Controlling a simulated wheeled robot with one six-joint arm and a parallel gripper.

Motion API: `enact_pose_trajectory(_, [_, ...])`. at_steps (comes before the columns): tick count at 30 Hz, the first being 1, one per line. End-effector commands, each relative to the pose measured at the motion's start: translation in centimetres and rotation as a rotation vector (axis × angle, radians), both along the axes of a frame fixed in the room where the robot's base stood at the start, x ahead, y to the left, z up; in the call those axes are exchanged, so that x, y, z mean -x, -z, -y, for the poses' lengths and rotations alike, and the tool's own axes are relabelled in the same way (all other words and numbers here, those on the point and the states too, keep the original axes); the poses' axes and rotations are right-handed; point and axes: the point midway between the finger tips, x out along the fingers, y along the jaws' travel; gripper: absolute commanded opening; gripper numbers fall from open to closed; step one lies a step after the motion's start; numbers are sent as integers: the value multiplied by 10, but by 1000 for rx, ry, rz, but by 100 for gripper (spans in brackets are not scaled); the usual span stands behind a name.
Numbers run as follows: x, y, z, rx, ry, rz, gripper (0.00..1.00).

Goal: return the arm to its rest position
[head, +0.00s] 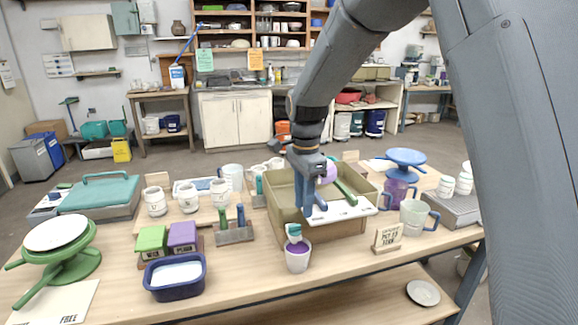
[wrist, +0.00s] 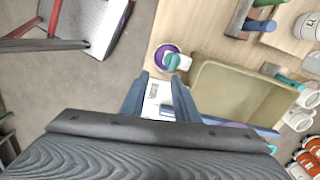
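My gripper (head: 315,208) hangs pointing down from my arm (head: 318,90) over the tan basin (head: 310,232) near the middle of the table. In the wrist view the two fingers of my gripper (wrist: 160,82) stand apart. A white board with lettering (head: 345,212) shows between them and appears to lie below the fingertips, across the basin. I see nothing clearly held. The arm reaches out from the upper right of the head view.
A white cup with a teal-topped tool (head: 297,257) stands in front of the basin. A small sign (head: 388,237), clear mug (head: 415,218) and purple jug (head: 397,193) are to the right. A blue tub (head: 175,277) and green banding wheel (head: 58,250) are left. Open floor lies behind.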

Motion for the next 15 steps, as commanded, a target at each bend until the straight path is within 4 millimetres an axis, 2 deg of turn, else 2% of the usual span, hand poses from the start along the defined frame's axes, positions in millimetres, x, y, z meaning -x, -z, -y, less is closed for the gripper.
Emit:
enact_pose_trajectory(1, [12,2,16,0,-63,5,28])
enact_pose_trajectory(6, [64,16,66,6,-372,37,28])
enact_pose_trajectory(12, [134,35,114,32,-739,73,28])
enact_pose_trajectory(15, [168,45,131,49,-901,85,28])
